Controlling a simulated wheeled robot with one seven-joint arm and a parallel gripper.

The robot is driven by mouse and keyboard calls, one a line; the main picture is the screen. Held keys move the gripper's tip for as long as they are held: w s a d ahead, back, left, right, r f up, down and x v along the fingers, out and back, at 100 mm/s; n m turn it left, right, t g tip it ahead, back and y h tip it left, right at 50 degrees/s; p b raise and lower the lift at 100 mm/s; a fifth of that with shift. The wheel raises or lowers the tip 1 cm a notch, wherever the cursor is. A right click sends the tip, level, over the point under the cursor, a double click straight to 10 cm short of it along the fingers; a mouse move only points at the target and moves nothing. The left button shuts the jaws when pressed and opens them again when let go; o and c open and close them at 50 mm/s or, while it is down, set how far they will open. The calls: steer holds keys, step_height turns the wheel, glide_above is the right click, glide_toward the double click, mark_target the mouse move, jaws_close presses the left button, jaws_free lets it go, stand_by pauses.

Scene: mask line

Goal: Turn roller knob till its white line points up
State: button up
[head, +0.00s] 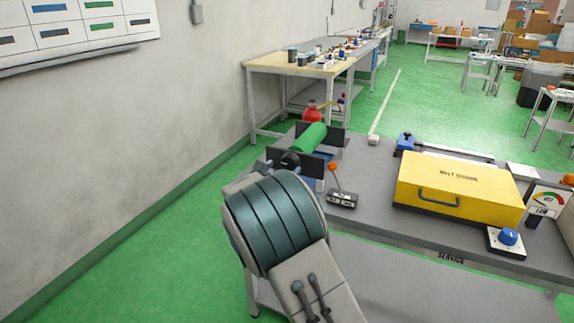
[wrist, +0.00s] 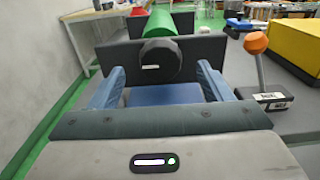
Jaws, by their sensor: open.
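The black roller knob (wrist: 165,56) faces me on the near dark end plate in the wrist view. Its short white line (wrist: 151,67) lies roughly level, left of and below the knob's middle. The green roller (wrist: 159,22) runs away behind the plate. In the head view the knob (head: 290,160) shows just beyond my arm, at the near end of the green roller (head: 308,137). My gripper (wrist: 160,68) is open, with one blue finger on each side of the knob, apart from it. Nothing is between the fingers except the view of the knob.
A lever with an orange ball (head: 333,168) stands right of the roller. A yellow case (head: 458,188) and a blue push button (head: 509,236) are farther right on the grey bench (head: 370,228). A red bottle (head: 310,111) stands behind the roller. The wall is at left.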

mark_target(288, 163)
steer(key=shift+x, duration=2.05)
steer(key=c, duration=1)
steer(key=shift+o, duration=0.2)
steer(key=shift+f+b, duration=0.15)
steer(key=shift+b, duration=0.4)
